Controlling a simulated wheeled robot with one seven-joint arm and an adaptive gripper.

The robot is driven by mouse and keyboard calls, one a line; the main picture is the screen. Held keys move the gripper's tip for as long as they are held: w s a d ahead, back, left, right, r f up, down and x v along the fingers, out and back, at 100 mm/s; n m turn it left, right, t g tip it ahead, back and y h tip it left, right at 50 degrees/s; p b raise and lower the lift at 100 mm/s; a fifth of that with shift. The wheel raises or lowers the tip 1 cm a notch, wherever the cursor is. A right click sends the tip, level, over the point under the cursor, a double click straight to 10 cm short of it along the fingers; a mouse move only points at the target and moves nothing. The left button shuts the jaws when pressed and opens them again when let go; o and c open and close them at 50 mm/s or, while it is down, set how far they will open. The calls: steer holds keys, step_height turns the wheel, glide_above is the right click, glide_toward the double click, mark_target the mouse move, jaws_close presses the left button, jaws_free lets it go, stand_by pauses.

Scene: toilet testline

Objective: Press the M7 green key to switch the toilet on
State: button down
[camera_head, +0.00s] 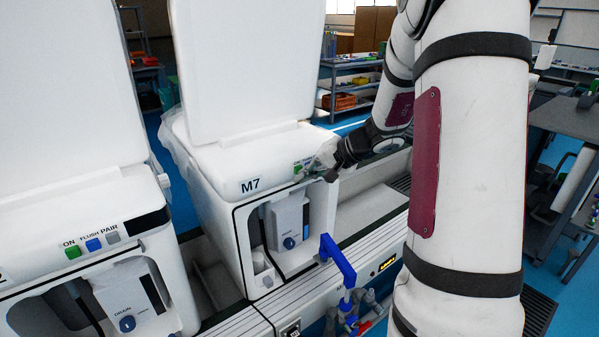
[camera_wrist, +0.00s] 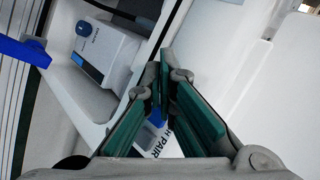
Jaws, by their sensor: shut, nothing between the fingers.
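The toilet labelled M7 (camera_head: 249,185) stands in the middle of the head view. Its small green key (camera_head: 297,169) shows on the front edge of its top, right of the label. My gripper (camera_head: 318,170) is just right of the green key and hides the keys beside it; I cannot tell if it touches anything. In the wrist view my gripper (camera_wrist: 163,68) has its green-padded fingers shut at the tips, empty. Part of a blue key (camera_wrist: 156,118) and the lettering "PAIR" show between the fingers. The green key cannot be made out there.
Another toilet (camera_head: 105,220) stands at the left with its own green, blue and grey keys. A blue valve handle (camera_head: 338,260) rises in front of M7, right of its open front bay. M7's raised white lid (camera_head: 245,60) stands behind the keys. Shelves (camera_head: 350,88) are farther back.

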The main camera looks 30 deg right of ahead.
steer(key=shift+w, duration=0.3)
steer(key=shift+s, duration=0.2)
stand_by(0.3)
steer(key=shift+s+b, duration=0.45)
steer(key=shift+s, duration=0.1)
steer(key=shift+s, duration=0.1)
steer(key=s+b, duration=0.1)
steer(key=s, duration=0.4)
steer(key=shift+s+d, duration=0.1)
steer(key=shift+s, duration=0.3)
stand_by(0.3)
